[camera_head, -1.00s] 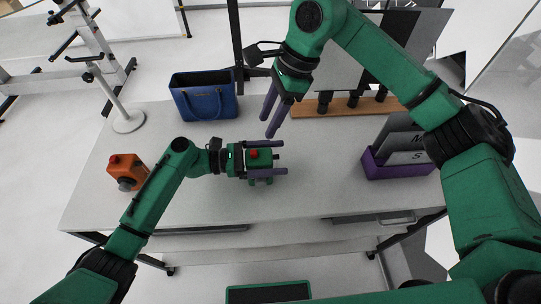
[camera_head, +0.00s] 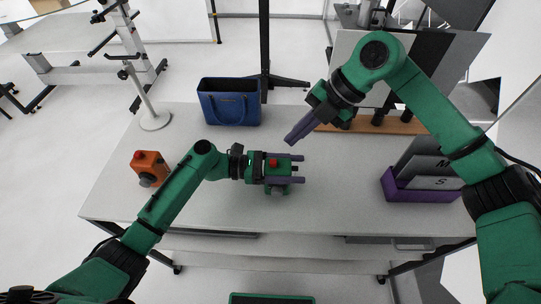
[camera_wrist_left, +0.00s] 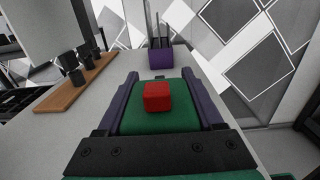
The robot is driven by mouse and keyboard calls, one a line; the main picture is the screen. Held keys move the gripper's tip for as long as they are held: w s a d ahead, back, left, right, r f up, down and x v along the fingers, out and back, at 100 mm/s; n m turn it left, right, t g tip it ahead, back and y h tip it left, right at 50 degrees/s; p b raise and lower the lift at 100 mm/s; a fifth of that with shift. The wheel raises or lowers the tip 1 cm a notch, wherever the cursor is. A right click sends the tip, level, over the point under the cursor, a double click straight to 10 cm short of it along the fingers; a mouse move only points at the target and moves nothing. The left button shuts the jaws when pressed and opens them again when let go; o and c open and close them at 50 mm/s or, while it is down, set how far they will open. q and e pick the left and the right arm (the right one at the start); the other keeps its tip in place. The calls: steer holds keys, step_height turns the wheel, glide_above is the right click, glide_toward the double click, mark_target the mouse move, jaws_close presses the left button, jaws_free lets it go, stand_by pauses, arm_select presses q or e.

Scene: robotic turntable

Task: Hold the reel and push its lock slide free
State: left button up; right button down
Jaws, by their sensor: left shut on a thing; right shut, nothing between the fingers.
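The reel is a green body (camera_head: 278,170) with a red block (camera_head: 273,162) on top, on the table in the head view. My left gripper (camera_head: 283,170) lies level around it, shut on it with a purple finger along each side. In the left wrist view the green body (camera_wrist_left: 178,122) fills the space between the fingers, with the red block (camera_wrist_left: 157,97) on top, which I take to be the lock slide. My right gripper (camera_head: 291,139) is shut and empty, its fingers pointing down and left, above and behind the reel, apart from it.
An orange device (camera_head: 149,168) sits at the table's left. A blue bag (camera_head: 230,103) stands at the back. A wooden board (camera_head: 397,127) with black posts lies back right. A purple holder (camera_head: 416,192) with grey cards stands right. The table (camera_head: 340,200) between is clear.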

mark_target(270, 161)
steer(key=m, duration=0.9)
steer(key=m+y, duration=0.1)
steer(key=m, duration=0.4)
steer(key=shift+s+d+f, duration=0.1)
steer(key=shift+d, duration=0.3)
steer(key=x, duration=1)
steer(key=shift+d, duration=1.5)
steer(key=shift+w, duration=0.2)
